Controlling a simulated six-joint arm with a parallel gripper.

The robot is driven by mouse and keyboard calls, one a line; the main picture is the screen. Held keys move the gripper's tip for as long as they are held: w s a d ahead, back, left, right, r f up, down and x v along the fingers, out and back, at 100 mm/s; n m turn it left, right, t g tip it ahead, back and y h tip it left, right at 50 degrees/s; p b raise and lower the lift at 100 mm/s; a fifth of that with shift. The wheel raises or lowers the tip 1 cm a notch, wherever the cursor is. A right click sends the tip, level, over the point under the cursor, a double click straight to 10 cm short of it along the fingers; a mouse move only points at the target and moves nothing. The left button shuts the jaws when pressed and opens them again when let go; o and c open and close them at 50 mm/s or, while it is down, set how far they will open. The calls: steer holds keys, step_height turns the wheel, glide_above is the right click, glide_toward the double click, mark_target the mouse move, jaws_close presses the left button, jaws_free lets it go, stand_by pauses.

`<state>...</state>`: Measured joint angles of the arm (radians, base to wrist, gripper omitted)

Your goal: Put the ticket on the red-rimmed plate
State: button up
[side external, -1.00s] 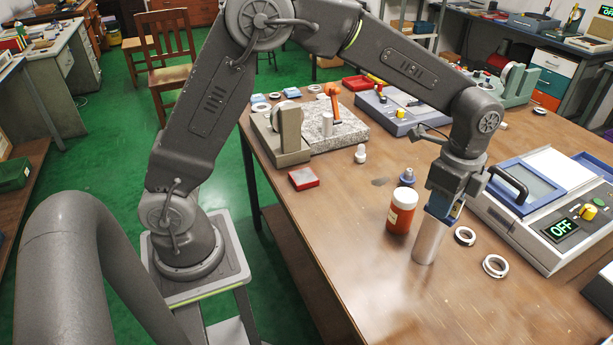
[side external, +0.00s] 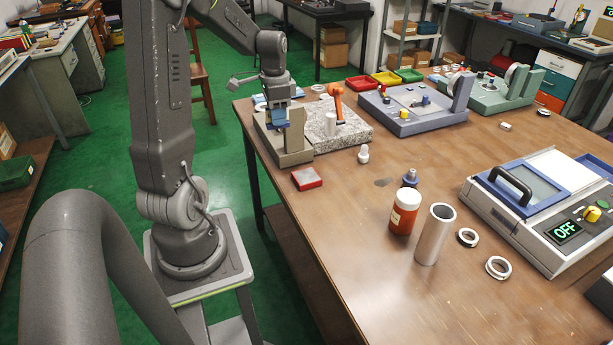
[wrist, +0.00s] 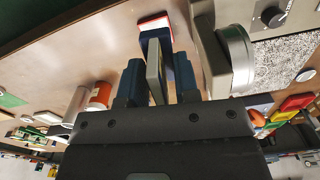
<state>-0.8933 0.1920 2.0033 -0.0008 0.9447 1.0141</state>
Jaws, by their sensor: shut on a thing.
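The red-rimmed plate (side external: 307,179), a small square with a pale grey middle, lies on the table left of centre in the side view. It also shows at the top of the wrist view (wrist: 154,22), just beyond my fingertips. My gripper (side external: 281,122) is above the beige block at the table's left end, behind the plate in the side view. In the wrist view my gripper (wrist: 163,62) is shut on a thin pale grey slab (wrist: 154,72), seen nearly edge-on, which seems to be the ticket. Its printed face cannot be made out.
A beige block stand (side external: 291,150) and a speckled stone slab (side external: 345,132) with an orange-handled tool stand close to my gripper. An orange jar (side external: 404,213), a metal tube (side external: 434,236) and white rings (side external: 498,268) stand nearer the front. The table between is mostly clear.

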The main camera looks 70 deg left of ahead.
steer(key=s+a+n, duration=0.1)
steer(key=s+a, duration=0.1)
steer(key=s, duration=0.2)
glide_above(307, 176)
step_height(307, 176, down, 12)
steer(key=shift+s+a+f, duration=0.1)
steer(key=shift+f, duration=2)
steer(key=shift+f, duration=0.15)
steer(key=o, duration=1)
steer(key=shift+c, duration=0.2)
